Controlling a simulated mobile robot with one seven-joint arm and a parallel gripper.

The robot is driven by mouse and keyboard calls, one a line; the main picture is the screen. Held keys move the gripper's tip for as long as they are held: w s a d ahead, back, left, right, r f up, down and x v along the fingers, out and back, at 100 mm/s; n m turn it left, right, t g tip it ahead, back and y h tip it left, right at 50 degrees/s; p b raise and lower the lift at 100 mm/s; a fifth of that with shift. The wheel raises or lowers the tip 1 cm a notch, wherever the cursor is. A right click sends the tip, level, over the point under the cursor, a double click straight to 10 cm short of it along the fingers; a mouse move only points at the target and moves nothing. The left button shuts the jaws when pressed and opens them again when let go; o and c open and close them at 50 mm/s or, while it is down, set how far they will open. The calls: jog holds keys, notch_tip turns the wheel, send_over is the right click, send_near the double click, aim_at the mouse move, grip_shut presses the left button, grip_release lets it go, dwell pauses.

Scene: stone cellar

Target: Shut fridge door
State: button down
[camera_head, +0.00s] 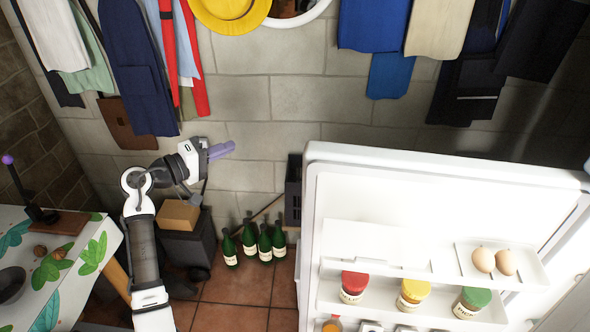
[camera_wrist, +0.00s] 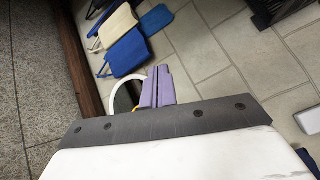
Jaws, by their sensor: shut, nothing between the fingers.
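The white fridge door (camera_head: 350,235) stands open at the right of the head view, its inner side facing me. Its shelves hold jars with red, yellow and green lids, and an egg tray with two brown eggs (camera_head: 494,261). Part of the fridge seems to show at the lower right edge. My gripper (camera_head: 224,149) is to the left of the door in the picture, apart from it, with its purple fingers pointing right. The fingers are shut and empty; they also show in the wrist view (camera_wrist: 157,88). The outer face of the door is hidden.
Green bottles (camera_head: 257,242) stand on the tiled floor beside a dark bin (camera_head: 188,247) with a cardboard box (camera_head: 178,215) on top. A dark crate (camera_head: 293,190) is by the door's left edge. A table (camera_head: 75,285) is at the left. Clothes hang above.

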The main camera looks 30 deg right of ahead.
jog(key=s+d+f+m+g+p, duration=0.1)
jog(key=s+d+f+g+p, duration=0.15)
jog(key=s+d+g, duration=0.45)
jog(key=s+d+f+m+g+p, duration=0.15)
jog(key=s+d+p, duration=0.25)
jog(key=d, duration=0.5)
jog(key=shift+n+g, duration=0.25)
jog(key=shift+g, duration=0.2)
jog(key=shift+s+a+f+p, duration=0.2)
jog(key=shift+s+a+p, duration=0.15)
jog(key=shift+s+a, duration=0.45)
jog(key=shift+s+a+f+p, duration=0.2)
jog(key=shift+s+a+p, duration=0.15)
jog(key=shift+s+a, duration=0.45)
